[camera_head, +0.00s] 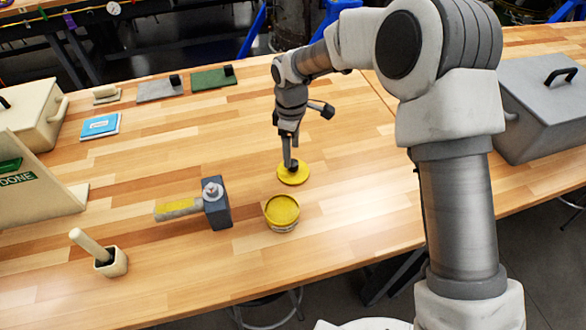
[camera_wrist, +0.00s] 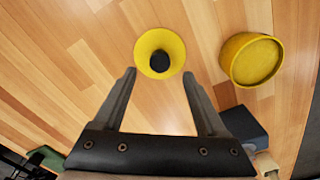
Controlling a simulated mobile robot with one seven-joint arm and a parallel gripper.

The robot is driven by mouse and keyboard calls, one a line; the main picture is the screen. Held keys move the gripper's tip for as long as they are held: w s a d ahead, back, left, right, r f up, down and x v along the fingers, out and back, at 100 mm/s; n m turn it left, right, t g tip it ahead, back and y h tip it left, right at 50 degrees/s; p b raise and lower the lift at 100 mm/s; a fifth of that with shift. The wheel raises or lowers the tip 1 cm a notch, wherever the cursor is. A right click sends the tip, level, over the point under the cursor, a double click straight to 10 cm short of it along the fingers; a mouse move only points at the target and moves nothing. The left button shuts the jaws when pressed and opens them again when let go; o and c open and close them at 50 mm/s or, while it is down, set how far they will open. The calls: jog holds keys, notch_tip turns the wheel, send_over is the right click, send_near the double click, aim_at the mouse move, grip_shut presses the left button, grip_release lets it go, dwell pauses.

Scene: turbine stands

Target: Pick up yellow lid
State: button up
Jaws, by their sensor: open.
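The yellow lid (camera_head: 292,174) is a round disc with a dark knob in its middle, lying flat on the wooden table. In the wrist view the lid (camera_wrist: 146,48) lies just beyond my fingertips, its black knob between their lines. My gripper (camera_head: 290,160) points down over the lid and partly hides it. In the wrist view my gripper (camera_wrist: 158,72) has its fingers spread apart with nothing between them. A yellow round can (camera_head: 282,212) stands near the lid, toward the front of the table. It also shows in the wrist view (camera_wrist: 252,60).
A dark block with a yellow-handled tool (camera_head: 216,205) stands left of the can. A cream cup with a stick (camera_head: 111,262) is at front left. A blue booklet (camera_head: 100,126) and flat grey and green plates (camera_head: 214,79) lie farther back. A grey box (camera_head: 540,105) is at right.

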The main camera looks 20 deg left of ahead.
aim_at(293, 168)
jog(key=shift+f+p, duration=0.5)
jog(key=shift+f, duration=2.4)
grip_shut()
